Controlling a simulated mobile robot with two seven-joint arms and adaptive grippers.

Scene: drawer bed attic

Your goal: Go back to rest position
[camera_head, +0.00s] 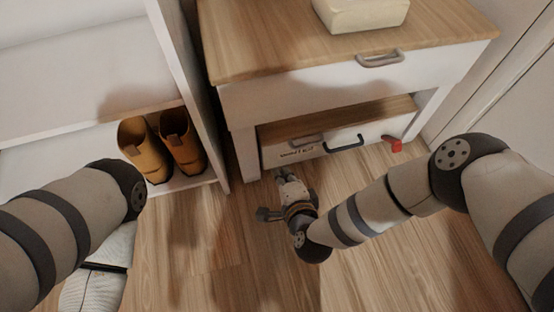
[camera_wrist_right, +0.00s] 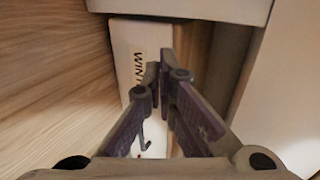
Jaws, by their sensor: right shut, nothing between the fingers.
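My right gripper (camera_head: 282,174) is shut and empty. It is low at the front left of the nightstand's lower drawer (camera_head: 370,133), a white box front with a dark handle and a printed label. In the right wrist view my right gripper (camera_wrist_right: 161,72) has its fingertips together, in front of the white drawer front (camera_wrist_right: 128,55), where part of the label reads "WIN". Whether the fingers touch the drawer cannot be told. My left arm bends in at the left of the head view, and its gripper is out of the picture.
The wooden-topped white nightstand (camera_head: 260,50) carries a cream container (camera_head: 362,12) and has an upper drawer (camera_head: 350,75). A small red object (camera_head: 392,145) is at the lower drawer's right end. Brown boots (camera_head: 163,147) stand in the left shelf (camera_head: 190,110). Wooden floor (camera_head: 205,245) is open in front.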

